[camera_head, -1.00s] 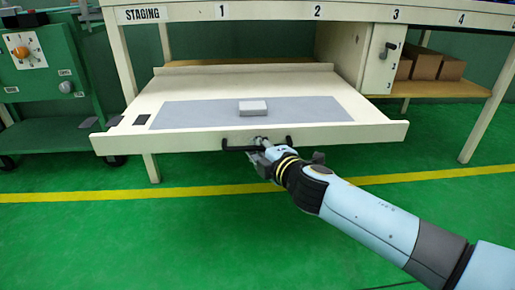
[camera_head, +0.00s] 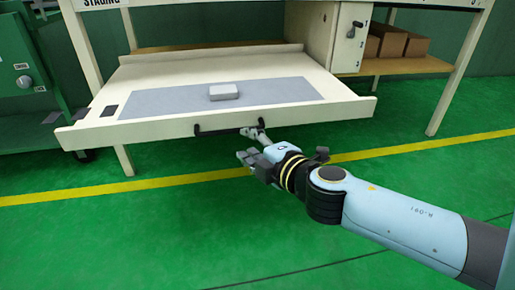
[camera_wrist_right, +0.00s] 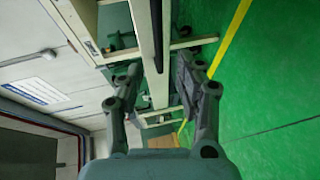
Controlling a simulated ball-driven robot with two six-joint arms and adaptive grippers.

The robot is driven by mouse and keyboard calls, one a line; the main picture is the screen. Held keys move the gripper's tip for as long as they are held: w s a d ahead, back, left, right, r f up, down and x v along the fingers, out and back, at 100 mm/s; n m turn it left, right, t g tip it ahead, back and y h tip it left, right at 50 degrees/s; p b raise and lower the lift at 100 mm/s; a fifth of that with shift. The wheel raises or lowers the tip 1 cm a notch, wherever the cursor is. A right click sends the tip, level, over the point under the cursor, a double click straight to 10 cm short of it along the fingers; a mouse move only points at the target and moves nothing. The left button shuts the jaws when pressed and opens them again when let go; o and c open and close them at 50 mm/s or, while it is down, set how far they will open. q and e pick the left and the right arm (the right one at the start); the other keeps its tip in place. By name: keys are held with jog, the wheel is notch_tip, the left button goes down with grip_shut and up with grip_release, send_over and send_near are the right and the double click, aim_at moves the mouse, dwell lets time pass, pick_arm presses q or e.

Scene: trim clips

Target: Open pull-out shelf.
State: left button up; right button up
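The cream pull-out shelf (camera_head: 330,110) juts far out from under the workbench, with a grey mat (camera_head: 285,92) on top. Its black bar handle (camera_head: 215,131) runs along the front panel. My right gripper (camera_head: 247,146) is open at the handle's right part. One finger is near the bar and the other is lower and apart from it. In the right wrist view, the spread fingers (camera_wrist_right: 158,85) have the shelf front and dark handle (camera_wrist_right: 157,30) beyond and between them; contact is unclear. My left gripper is in neither view.
A small light box (camera_head: 224,91) lies on the mat. A cabinet with a lever (camera_head: 354,30) and brown boxes (camera_head: 393,43) are at the right under the bench. A green machine (camera_head: 25,75) stands at the left. The green floor in front is clear.

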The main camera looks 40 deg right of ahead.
jog(key=shift+v, duration=1.55)
